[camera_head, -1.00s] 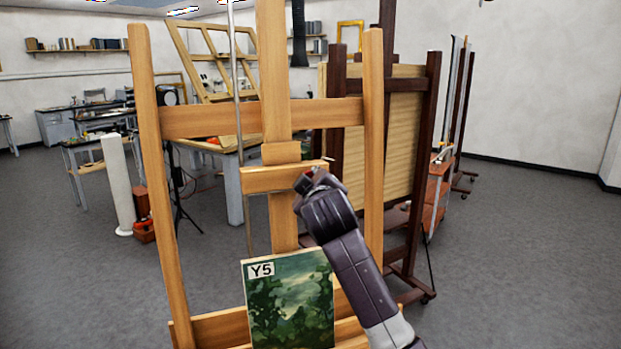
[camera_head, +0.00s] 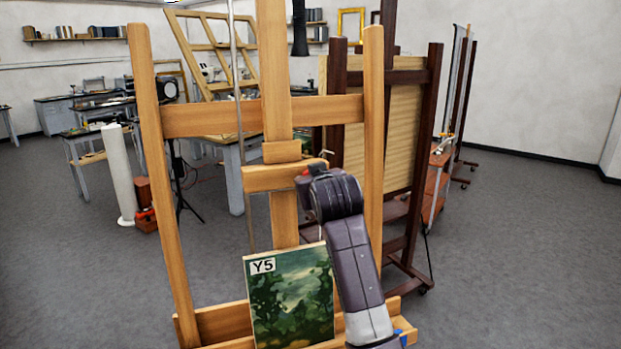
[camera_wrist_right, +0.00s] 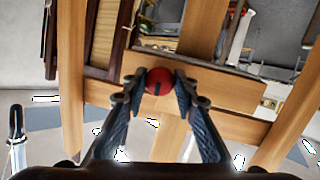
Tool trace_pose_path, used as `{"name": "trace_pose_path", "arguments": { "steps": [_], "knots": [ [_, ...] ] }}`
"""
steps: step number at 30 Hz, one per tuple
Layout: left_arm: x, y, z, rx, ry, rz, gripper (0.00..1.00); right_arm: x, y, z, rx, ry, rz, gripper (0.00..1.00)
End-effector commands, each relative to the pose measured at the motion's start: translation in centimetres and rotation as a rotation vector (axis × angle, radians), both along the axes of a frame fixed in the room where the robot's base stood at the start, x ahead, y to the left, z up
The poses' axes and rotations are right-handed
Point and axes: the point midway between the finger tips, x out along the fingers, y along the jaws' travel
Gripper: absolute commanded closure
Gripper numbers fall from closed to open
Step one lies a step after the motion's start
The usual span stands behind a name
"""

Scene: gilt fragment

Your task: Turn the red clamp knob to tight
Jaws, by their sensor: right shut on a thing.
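The red clamp knob (camera_wrist_right: 159,81) is round, with a dark mark on its face. It sits on the front of the easel's wooden clamp bar (camera_wrist_right: 228,90). My right gripper (camera_wrist_right: 158,88) has one finger on each side of the knob and is shut on it. In the head view only a little red of the knob (camera_head: 306,172) shows beside my right gripper (camera_head: 310,176), at the right end of the clamp bar (camera_head: 270,179). My left gripper is not in view.
The wooden easel (camera_head: 374,130) stands close in front, with a green landscape painting (camera_head: 291,297) labelled Y5 on its ledge. A dark easel (camera_head: 429,130) stands behind it to the right. A white cylinder (camera_head: 118,175) stands at left. Open floor (camera_head: 520,260) lies at right.

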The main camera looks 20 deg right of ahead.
Motion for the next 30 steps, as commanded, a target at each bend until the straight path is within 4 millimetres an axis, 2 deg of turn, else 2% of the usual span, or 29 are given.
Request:
{"name": "trace_pose_path", "arguments": {
  "steps": [15, 16, 20, 30],
  "knots": [
    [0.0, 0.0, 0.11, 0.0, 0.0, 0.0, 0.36, 0.01, -0.02, 0.15, 0.021, -0.003, -0.003, 0.98],
    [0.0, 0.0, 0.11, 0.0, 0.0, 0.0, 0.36, 0.0, -0.02, 0.15, 0.02, -0.003, -0.002, 0.72],
    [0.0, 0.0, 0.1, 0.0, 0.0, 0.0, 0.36, 0.0, -0.02, 0.12, 0.02, -0.002, -0.003, 0.57],
    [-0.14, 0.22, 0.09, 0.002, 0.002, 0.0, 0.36, -0.2, 0.03, 0.1, 0.018, -0.001, -0.002, 0.56]
  ]
}}
